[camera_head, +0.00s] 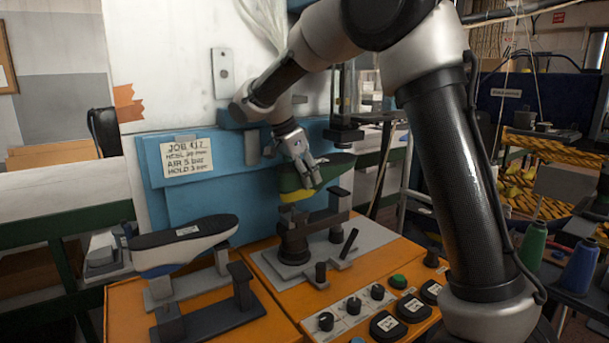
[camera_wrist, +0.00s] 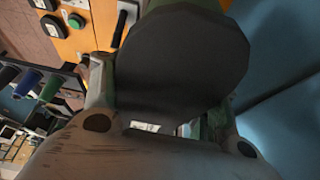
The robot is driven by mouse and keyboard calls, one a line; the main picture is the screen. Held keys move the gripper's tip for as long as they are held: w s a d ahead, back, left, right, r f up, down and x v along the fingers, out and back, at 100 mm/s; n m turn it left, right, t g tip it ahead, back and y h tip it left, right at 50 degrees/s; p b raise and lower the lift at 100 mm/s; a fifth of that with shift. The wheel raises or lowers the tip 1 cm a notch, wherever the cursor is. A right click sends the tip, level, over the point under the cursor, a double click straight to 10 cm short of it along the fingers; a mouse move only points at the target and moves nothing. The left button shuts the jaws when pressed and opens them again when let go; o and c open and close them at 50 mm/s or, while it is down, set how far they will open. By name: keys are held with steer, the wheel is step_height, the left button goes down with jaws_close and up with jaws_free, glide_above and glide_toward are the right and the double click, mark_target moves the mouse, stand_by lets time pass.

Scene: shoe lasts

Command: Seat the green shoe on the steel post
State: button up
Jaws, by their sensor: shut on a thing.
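The green shoe (camera_head: 290,184) is sole up, with a dark sole and a yellow band low on its side. My gripper (camera_head: 311,173) is shut on it from above. In the wrist view the shoe's dark sole (camera_wrist: 180,60) fills the space between the fingers of my gripper (camera_wrist: 158,110). Below the shoe stands a dark metal fixture with a thick round post (camera_head: 293,243) on a grey plate. The shoe is over this fixture, its lower edge close to the fixture's top. I cannot tell whether they touch; the underside of the shoe is hidden.
A white and blue shoe (camera_head: 184,245) with a black sole rests on a stand at the left. A control panel with knobs and a green button (camera_head: 398,281) lies in front right. A blue panel with a job sign (camera_head: 188,159) stands close behind. A vertical press column (camera_head: 345,100) stands behind.

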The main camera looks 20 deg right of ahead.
mark_target(303, 192)
steer(key=shift+f, duration=2.35)
steer(key=shift+f, duration=0.15)
steer(key=o, duration=1.8)
steer(key=v, duration=1.2)
steer(key=shift+s, duration=0.1)
